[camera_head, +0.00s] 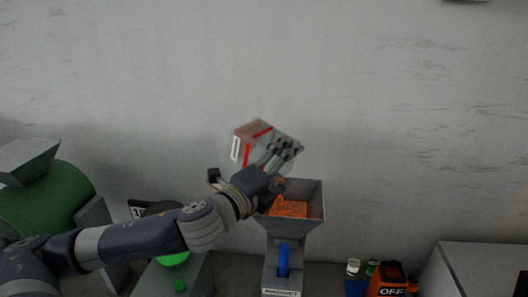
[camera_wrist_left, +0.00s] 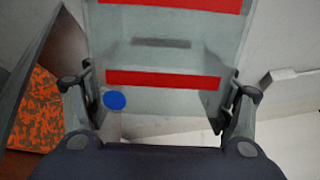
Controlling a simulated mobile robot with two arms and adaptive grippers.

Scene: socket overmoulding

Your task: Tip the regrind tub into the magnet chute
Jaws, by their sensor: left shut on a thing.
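The regrind tub (camera_head: 247,146), pale grey with red stripes, is tilted in the air above and slightly left of the magnet chute (camera_head: 315,206). My left gripper (camera_head: 282,153) is shut on the tub. In the left wrist view the tub (camera_wrist_left: 165,58) sits between the two fingers of the gripper (camera_wrist_left: 160,95), its striped wall facing the camera. The chute is a grey hopper with orange speckled regrind (camera_head: 289,207) in it; the regrind also shows at the left of the wrist view (camera_wrist_left: 38,112). The tub's contents are hidden. My right gripper is not in view.
A green drum-shaped machine with a grey hopper (camera_head: 28,160) stands at the left. An orange box marked OFF (camera_head: 391,280) and small jars (camera_head: 353,267) are right of the chute. A grey cabinet (camera_head: 480,268) is far right. The wall is behind; the air above is clear.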

